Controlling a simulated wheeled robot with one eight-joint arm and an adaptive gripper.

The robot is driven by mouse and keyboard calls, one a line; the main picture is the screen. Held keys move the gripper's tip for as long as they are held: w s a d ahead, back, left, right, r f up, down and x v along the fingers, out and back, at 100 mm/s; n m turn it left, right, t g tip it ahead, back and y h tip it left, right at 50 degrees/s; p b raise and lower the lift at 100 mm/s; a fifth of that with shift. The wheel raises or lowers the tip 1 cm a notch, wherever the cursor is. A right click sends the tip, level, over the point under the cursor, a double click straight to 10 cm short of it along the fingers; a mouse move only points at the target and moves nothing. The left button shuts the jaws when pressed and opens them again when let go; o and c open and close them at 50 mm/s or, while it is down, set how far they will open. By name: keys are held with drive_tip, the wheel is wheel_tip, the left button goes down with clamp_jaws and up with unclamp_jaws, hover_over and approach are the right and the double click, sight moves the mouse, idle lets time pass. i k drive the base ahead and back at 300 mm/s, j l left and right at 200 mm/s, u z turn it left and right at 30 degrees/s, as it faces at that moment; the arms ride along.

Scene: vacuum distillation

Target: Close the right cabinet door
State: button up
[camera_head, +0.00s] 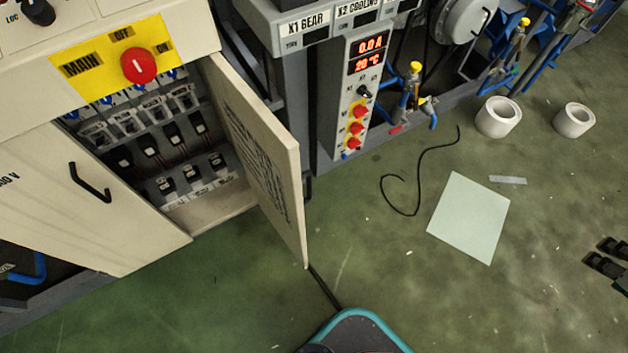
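The right cabinet door (262,160) is a cream panel with printed text on its inner face. It stands swung open, hinged at the right side of the cabinet (215,212), with its free edge pointing toward the bottom of the picture. The opening shows rows of breakers and wiring (150,145). The left cabinet door (75,205) is shut and has a black handle. My gripper (594,252) shows partly at the right edge, above the floor and well apart from the door. Its two dark fingers are spread with a gap and nothing between them.
A control column (352,100) with lit displays stands right of the door. The floor between door and gripper is otherwise mostly clear.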

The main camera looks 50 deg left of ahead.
sight(269, 155)
drive_tip(key=i+l+u, duration=0.2)
drive_tip(key=i+u, duration=0.25)
drive_tip(key=i, duration=0.15)
drive_tip(key=i+u, duration=0.15)
drive_tip(key=u, duration=0.35)
drive_tip(key=i+u, duration=0.1)
drive_tip(key=u, duration=0.4)
drive_tip(key=i+l+u, duration=0.1)
drive_tip(key=u, duration=0.4)
drive_tip(key=i+l+u, duration=0.15)
drive_tip(key=u, duration=0.35)
drive_tip(key=i+l+u, duration=0.1)
drive_tip(key=u, duration=0.3)
drive_tip(key=i+l+u, duration=0.15)
drive_tip(key=u, duration=0.25)
drive_tip(key=i+l+u, duration=0.1)
drive_tip(key=u, duration=0.3)
drive_tip(key=l+u, duration=0.4)
drive_tip(key=k+j, duration=0.6)
drive_tip(key=k, duration=0.15)
drive_tip(key=k+j+z, duration=0.15)
drive_tip(key=k+z, duration=0.4)
drive_tip(key=z, duration=0.2)
drive_tip(key=k+z, duration=0.4)
drive_tip(key=i+z, duration=0.2)
drive_tip(key=k+j, duration=0.05)
drive_tip(key=k, duration=0.05)
